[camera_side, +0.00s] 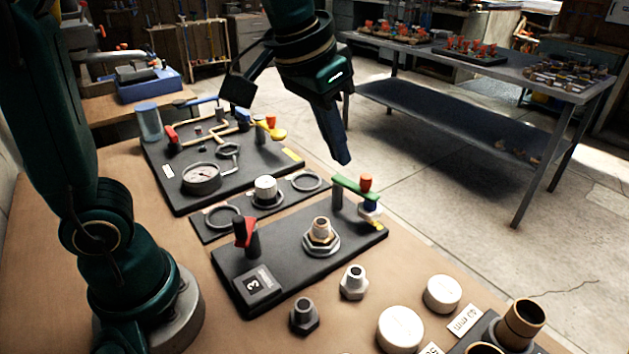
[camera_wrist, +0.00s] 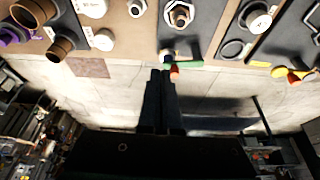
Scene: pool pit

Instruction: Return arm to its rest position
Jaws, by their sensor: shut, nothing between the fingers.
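My gripper (camera_side: 343,160) is shut and empty, pointing down in the air above the far edge of the table, near the green-handled valve (camera_side: 354,188). In the wrist view the shut fingers (camera_wrist: 160,76) reach toward the same green handle (camera_wrist: 188,65) with its orange cap. A gap between fingertips and handle cannot be judged exactly from these views. My arm is raised, with the wrist hanging over the table's far side.
A black board with a red-handled valve (camera_side: 245,232) and a brass fitting (camera_side: 321,232) lies below. Behind it stands a board with a gauge (camera_side: 202,178) and yellow valve (camera_side: 273,133). White caps (camera_side: 400,329) and loose nuts (camera_side: 354,282) lie in front. A grey workbench (camera_side: 470,75) stands beyond open floor.

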